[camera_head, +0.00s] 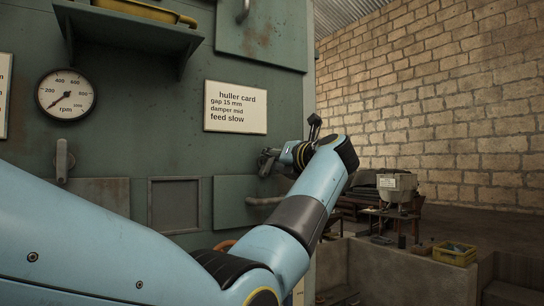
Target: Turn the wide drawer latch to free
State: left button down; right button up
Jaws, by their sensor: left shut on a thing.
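The wide drawer (233,192) is a grey-green front with a horizontal bar handle (264,201), low on the right side of the machine face. My left gripper (268,159) is at the drawer's top edge, below the "huller card" sign. It is shut on a small grey piece there, which looks like the drawer latch. The fingers and wrist hide most of that latch, so its angle cannot be told. The drawer front looks flush with the machine. My right gripper is out of view.
A grey lever (62,160) hangs under the rpm gauge (66,95). A recessed framed panel (174,205) is left of the drawer. A shelf (130,28) juts out above. To the right are a low wall (400,272), a yellow crate (455,253) and a white bin (397,182).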

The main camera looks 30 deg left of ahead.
pick_arm(q)
jog(key=m+p, duration=0.2)
jog(key=m, duration=0.1)
jog(key=shift+w+d+m, duration=0.1)
jog(key=shift+w+m, duration=0.05)
jog(key=shift+m, duration=0.15)
jog(key=m+p, duration=0.4)
jog(key=shift+w+f+m, duration=0.1)
jog(key=shift+m, duration=0.2)
jog(key=shift+f+m+p, duration=0.2)
jog(key=shift+m+p, duration=0.25)
jog(key=shift+m, duration=0.6)
jog(key=shift+f+m+p, duration=0.15)
jog(key=shift+m+p, duration=0.25)
jog(key=shift+m, duration=0.65)
jog(key=c, duration=1.3)
grip_release()
jog(key=shift+o, duration=0.2)
jog(key=shift+d, duration=0.1)
